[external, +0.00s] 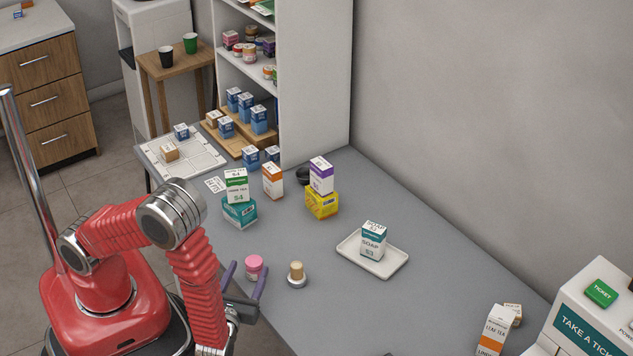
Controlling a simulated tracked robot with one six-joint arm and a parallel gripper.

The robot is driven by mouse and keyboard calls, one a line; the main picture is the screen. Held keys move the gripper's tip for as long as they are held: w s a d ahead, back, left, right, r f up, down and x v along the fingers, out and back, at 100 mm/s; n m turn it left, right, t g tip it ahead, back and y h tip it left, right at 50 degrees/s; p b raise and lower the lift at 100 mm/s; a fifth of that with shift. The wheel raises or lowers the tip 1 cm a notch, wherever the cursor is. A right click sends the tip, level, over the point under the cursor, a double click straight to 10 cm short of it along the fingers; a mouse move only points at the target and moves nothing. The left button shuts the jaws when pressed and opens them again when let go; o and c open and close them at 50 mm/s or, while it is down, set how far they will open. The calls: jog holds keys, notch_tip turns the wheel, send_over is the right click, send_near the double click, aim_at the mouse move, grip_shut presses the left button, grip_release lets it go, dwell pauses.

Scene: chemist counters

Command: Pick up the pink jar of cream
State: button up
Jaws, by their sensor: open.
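The pink jar of cream (254,268) stands upright on the grey counter near its front edge, with a pink lid and a darker pink body. My gripper (244,276) is low at the counter's front edge, its two dark purple-grey fingers spread apart. In the picture the jar shows between the two fingers, and the gripper appears empty. I cannot tell from this one view how far the fingertips reach around the jar or whether they touch it.
A cork-topped item on a round silver base (297,274) stands just right of the jar. A white tray (350,255) with a soap box (373,241) lies further right. Stacked boxes (238,202) stand behind. The counter's right front (400,305) is mostly clear.

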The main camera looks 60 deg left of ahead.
aim_at(251, 268)
jog(key=shift+f+x, duration=0.1)
jog(key=shift+x, duration=1.05)
jog(key=shift+f+x, duration=0.15)
jog(key=shift+x, duration=1.05)
jog(key=shift+w+d, duration=0.15)
jog(key=c, duration=1.1)
jog(key=shift+r, duration=0.2)
jog(key=shift+r, duration=4.85)
